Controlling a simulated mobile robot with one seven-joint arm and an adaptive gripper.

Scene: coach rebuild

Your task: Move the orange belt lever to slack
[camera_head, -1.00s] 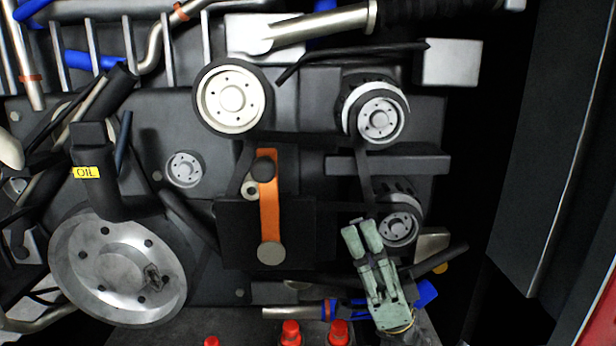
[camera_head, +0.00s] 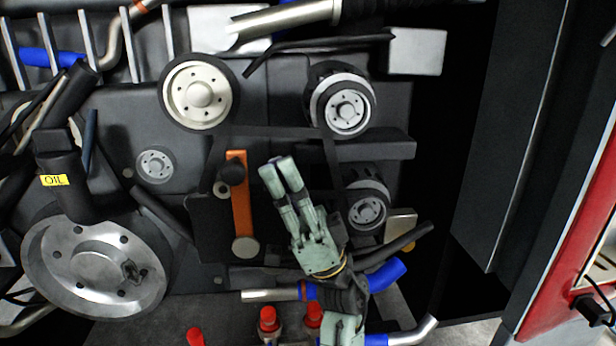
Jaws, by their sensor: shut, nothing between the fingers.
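The orange belt lever (camera_head: 242,208) stands nearly upright on a dark plate (camera_head: 209,236) in the middle of the engine. A black knob (camera_head: 232,172) sits near its upper end, and a round grey disc (camera_head: 245,247) is at its lower end. My gripper (camera_head: 280,170) is pale green, with its fingers close together and empty. It points up and to the left, just right of the lever's upper part. In the picture there is a gap between the fingertips and the lever; how far apart they are in depth I cannot tell.
Pulleys surround the lever: one at upper left (camera_head: 198,93), one at upper right (camera_head: 344,104) and one at right (camera_head: 367,205). A black belt (camera_head: 275,132) runs above my gripper. Red caps (camera_head: 268,318) and blue hoses (camera_head: 385,278) lie low. A red frame (camera_head: 572,235) stands far right.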

